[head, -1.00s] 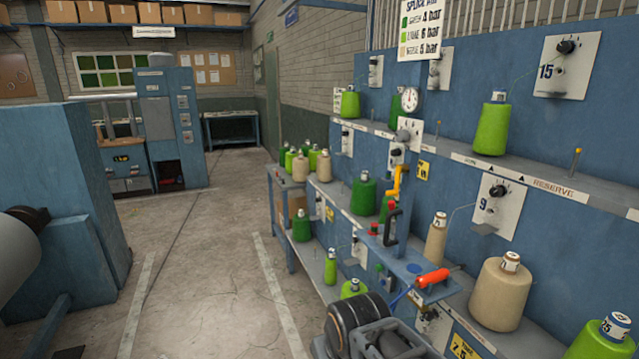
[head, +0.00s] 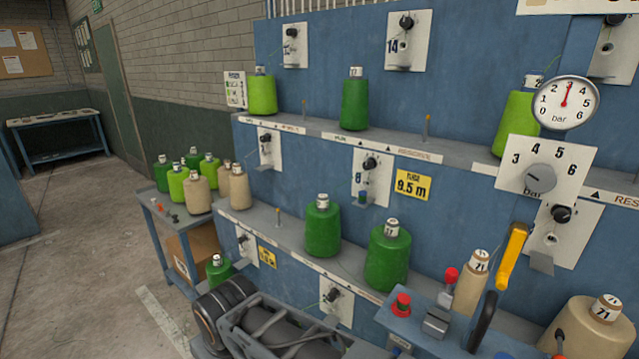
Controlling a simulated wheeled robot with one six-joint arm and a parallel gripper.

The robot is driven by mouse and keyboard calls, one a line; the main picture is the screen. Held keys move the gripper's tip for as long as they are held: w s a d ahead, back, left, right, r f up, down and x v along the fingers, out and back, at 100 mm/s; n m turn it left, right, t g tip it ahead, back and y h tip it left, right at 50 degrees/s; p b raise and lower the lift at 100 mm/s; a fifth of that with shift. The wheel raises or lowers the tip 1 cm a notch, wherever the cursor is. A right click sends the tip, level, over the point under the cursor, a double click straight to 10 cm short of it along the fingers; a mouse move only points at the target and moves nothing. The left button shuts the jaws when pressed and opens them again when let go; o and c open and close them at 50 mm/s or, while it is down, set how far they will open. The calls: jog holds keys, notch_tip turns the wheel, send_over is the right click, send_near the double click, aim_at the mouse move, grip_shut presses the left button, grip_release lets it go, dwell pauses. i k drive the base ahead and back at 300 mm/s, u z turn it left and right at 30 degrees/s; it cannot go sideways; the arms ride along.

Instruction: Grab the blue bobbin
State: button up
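I see no blue bobbin in the head view; the bobbins in sight are dark green, lime green and beige. Dark green bobbins stand on the lower shelf (head: 322,228) (head: 389,256) and one on the upper shelf (head: 355,103). Lime green bobbins stand on the upper shelf at left (head: 262,94) and right (head: 515,122). A beige bobbin (head: 472,285) stands at the lower right, with a larger one (head: 590,330) cut by the frame edge. Part of my arm, dark and grey, shows at the bottom; I cannot make out my fingertips or anything held.
A blue side table (head: 172,235) holds several green and beige bobbins. A pressure gauge (head: 565,103), a dial plate (head: 545,178), a yellow handle (head: 511,255) and a red button (head: 402,303) stick out at right. The floor (head: 75,230) at left is open.

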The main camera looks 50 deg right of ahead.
aim_at(362, 198)
jog(key=i, duration=1.9)
jog(key=z, duration=3.15)
